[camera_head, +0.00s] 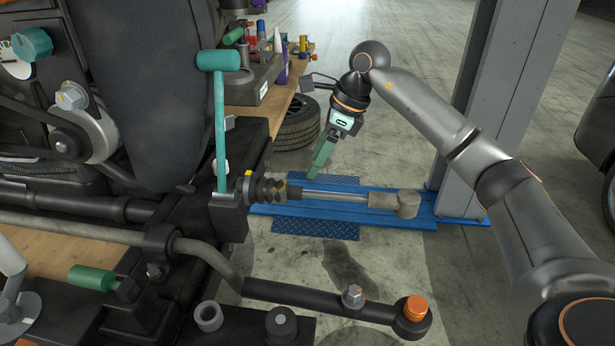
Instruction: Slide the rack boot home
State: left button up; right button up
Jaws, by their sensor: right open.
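The rack boot (268,189), a short black ribbed bellows, sits around the inner end of the rod, against the black housing (229,217) at its left. A bare grey tie rod (335,196) runs right from it to a rounded grey end (408,203). Small yellow marks show at the boot's left end and on its right part. My right gripper (318,170) hangs above the rod, right of the boot, with green fingers pointing down. It is open and empty, apart from boot and rod. My left gripper is not in view.
A teal-handled lever (219,120) stands upright left of the boot. A dark bar (330,300) with an orange cap (415,308) crosses below. A blue lift base (330,225) and grey post (495,110) stand behind. A wooden bench (280,90) holds tools; a tire (297,122) lies below.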

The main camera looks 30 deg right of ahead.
jog(key=shift+v, duration=1.8)
